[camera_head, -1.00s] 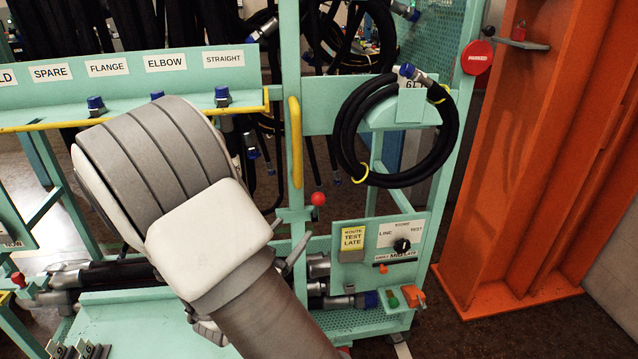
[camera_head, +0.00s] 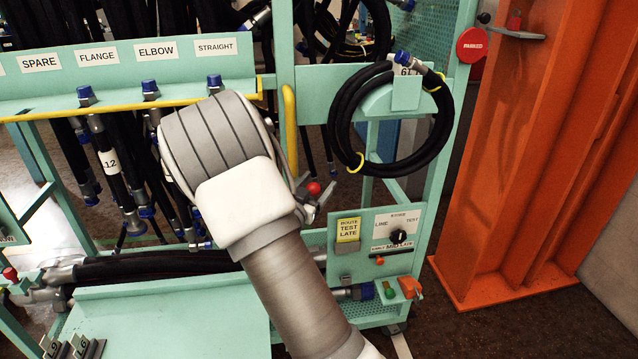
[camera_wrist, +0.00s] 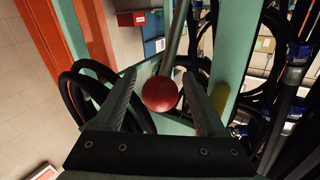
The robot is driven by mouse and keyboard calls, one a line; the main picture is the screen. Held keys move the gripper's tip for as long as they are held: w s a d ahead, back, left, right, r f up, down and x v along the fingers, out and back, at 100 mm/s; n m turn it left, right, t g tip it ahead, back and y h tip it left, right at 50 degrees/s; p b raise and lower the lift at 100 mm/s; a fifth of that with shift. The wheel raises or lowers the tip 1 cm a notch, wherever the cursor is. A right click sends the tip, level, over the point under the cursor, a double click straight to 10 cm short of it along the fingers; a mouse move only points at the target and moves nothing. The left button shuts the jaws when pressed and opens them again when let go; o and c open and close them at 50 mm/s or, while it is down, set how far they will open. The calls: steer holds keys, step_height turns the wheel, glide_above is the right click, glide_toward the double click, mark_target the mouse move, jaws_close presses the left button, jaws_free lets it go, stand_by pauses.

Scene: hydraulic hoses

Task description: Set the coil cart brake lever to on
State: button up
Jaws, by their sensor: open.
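A lever with a red ball knob (camera_head: 314,188) stands by the green post of the cart, left of the hose coil. No on or off marking for it is readable. In the wrist view the red knob (camera_wrist: 160,94) sits between the two fingers of my gripper (camera_wrist: 160,84), with its grey rod (camera_wrist: 176,45) running up and away. The fingers are open, with a gap visible on both sides of the knob. In the head view my arm hides most of the gripper and the lever's lower part.
A black hose coil (camera_head: 335,125) hangs right of the lever. A control panel (camera_head: 398,228) with a black dial is below right. A yellow handle (camera_head: 289,128) is on the post just above. A red PARKED disc (camera_head: 471,44) and an orange beam (camera_head: 530,150) stand at right.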

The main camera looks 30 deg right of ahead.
steer(key=shift+w+d, duration=0.4)
steer(key=shift+d, duration=0.1)
jaws_close()
stand_by(1.2)
